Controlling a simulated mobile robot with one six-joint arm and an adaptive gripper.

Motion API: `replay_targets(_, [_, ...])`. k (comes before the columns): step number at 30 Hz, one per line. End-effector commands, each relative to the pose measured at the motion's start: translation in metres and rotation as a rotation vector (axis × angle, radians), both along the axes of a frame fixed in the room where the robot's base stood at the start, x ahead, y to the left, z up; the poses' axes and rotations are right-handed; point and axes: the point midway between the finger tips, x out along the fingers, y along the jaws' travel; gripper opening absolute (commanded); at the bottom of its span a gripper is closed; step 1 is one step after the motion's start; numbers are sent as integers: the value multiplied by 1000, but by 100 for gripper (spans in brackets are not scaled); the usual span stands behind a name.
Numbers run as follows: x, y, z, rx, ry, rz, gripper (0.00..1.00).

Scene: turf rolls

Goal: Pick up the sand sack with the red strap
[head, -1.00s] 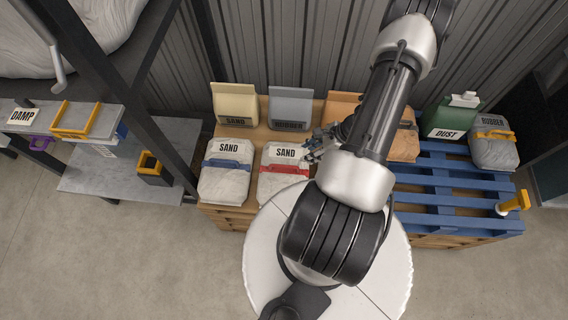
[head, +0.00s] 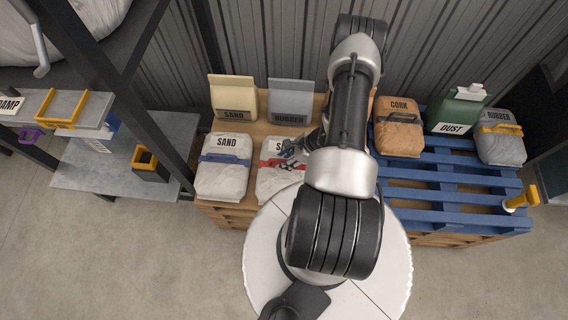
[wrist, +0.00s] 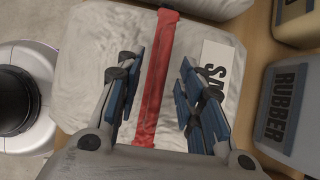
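The sand sack with the red strap (head: 270,185) is a pale sack lying on the wooden pallet, partly hidden by my arm and gripper. It fills much of the wrist view (wrist: 88,50), with its red strap (wrist: 157,65) running up the picture and part of its label at the right. My gripper (head: 294,150) is over this sack in the head view. In the wrist view my gripper (wrist: 160,92) is open, with one finger on each side of the strap and gaps between. I cannot tell whether the fingers touch the sack.
A sand sack with a blue strap (head: 222,170) lies just left. A yellowish SAND bag (head: 233,95) and a grey RUBBER bag (head: 291,98) stand behind. A blue pallet (head: 450,190) at right holds a CORK sack (head: 399,125), a green DUST container (head: 457,110) and a RUBBER sack (head: 500,140).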

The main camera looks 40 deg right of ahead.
Motion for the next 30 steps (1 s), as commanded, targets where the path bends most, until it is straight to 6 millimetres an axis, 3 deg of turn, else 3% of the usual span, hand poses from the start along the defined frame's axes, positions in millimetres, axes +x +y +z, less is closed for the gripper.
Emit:
replay_targets(3, [4, 4, -10, 1, 1, 1, 35])
replay_targets(11, [5, 4, -11, -1, -1, -1, 34])
replay_targets(26, [5, 4, -11, 0, 0, 0, 1])
replay_targets(30, [5, 4, -11, 0, 0, 0, 0])
